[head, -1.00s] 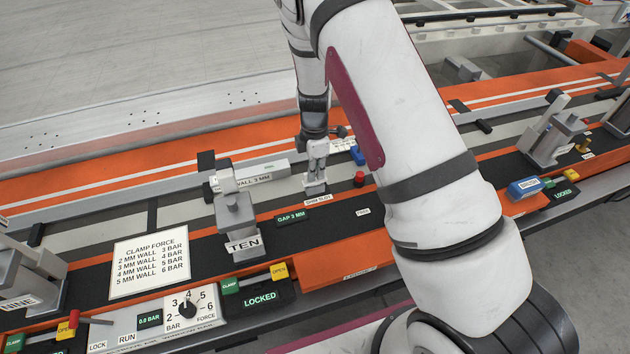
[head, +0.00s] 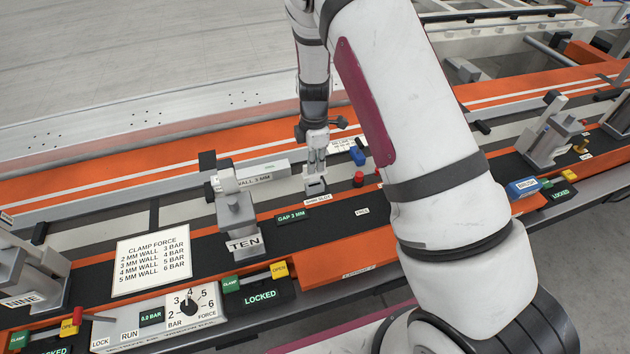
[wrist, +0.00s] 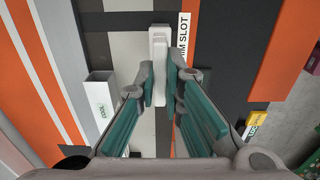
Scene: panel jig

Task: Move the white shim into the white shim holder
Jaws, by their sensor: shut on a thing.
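My gripper (head: 316,172) hangs over the dark rail just right of clamp TEN, beside a small label reading SHIM SLOT (head: 318,199). Its fingers are shut on the white shim (wrist: 160,45), a narrow pale piece between the fingertips in the wrist view. I cannot clearly make out the white shim holder. The fingers hide part of the shim.
Clamp TEN (head: 238,215) stands close left of the gripper. A red button (head: 359,179) and a blue piece (head: 357,156) are close to its right. A grey bar marked WALL 3 MM (head: 262,177) lies behind the clamp. The rail to the right of the GAP 3 MM sign (head: 291,217) is mostly clear.

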